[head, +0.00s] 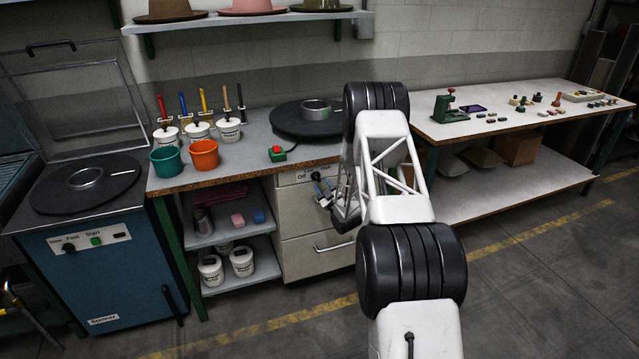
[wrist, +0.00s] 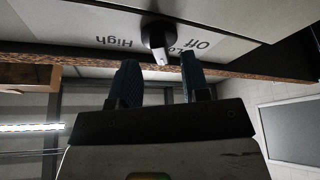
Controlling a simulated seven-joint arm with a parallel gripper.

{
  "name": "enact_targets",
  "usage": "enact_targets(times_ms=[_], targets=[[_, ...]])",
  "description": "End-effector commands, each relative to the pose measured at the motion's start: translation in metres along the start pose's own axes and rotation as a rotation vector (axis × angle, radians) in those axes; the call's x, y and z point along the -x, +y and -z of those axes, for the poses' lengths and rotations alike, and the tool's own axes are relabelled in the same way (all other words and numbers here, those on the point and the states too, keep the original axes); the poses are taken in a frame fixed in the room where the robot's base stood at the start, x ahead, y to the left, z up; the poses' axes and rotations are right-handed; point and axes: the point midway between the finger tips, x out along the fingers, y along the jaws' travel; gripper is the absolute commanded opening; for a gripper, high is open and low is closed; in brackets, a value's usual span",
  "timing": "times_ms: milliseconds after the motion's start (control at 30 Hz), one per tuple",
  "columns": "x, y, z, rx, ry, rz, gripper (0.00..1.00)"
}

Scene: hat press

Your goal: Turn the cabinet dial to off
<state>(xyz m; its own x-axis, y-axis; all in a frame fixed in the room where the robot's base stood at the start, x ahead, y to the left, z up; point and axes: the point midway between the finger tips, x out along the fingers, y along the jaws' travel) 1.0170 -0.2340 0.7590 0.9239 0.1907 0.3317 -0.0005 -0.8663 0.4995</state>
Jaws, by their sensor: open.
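The cabinet dial is a round black knob (wrist: 157,34) on a pale cabinet panel (wrist: 88,22). The wrist view shows the panel upside down, with High left of the knob, a partly hidden Lo beside it and Off to the right. The knob's white pointer (wrist: 162,57) points at the Lo label, not at Off. My gripper (wrist: 158,64) is open, one dark blue finger on each side of the pointer; I cannot tell whether either touches. In the head view my gripper (head: 322,187) is in front of the cabinet's upper panel (head: 295,178) and partly hides the dial.
The worktop (head: 240,165) overhangs the panel. A green box with a red button (head: 278,154) and a dark round plate (head: 290,125) are on it. A drawer handle (head: 333,246) sits below. A blue machine (head: 105,285) stands at the left.

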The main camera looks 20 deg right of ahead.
Motion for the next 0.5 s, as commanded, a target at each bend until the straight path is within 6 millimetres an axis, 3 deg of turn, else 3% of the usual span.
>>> enact_targets(times_ms=[200,500], targets=[[-0.02,-0.001,0.0,0.0,0.0,0.001,0.43],[-0.026,0.0,0.0,0.0,0.0,0.001,0.43]])
